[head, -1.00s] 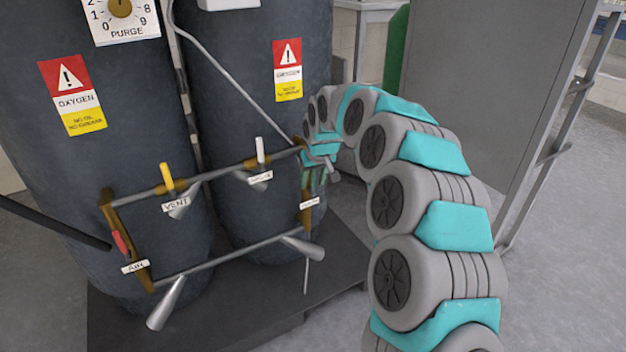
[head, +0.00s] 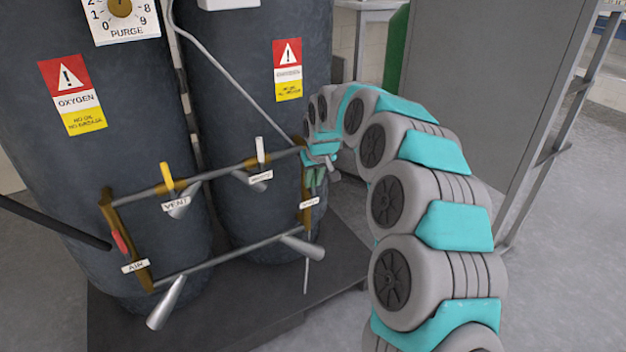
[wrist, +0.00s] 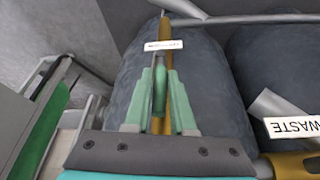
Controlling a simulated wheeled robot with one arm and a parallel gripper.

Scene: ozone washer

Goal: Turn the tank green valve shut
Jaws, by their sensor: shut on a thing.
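My gripper (head: 315,178) is at the right end of the pipe frame, in front of the right dark tank. In the head view the same tag (head: 309,203) hangs below my gripper, and my gripper mostly hides the green handle there.
To the left on the frame are a white handle (head: 260,149), a yellow VENT handle (head: 167,175) and a red AIR handle (head: 120,242). The WASTE tag (wrist: 295,127) is close at the wrist view's right. A grey cabinet (head: 480,90) stands right of my arm.

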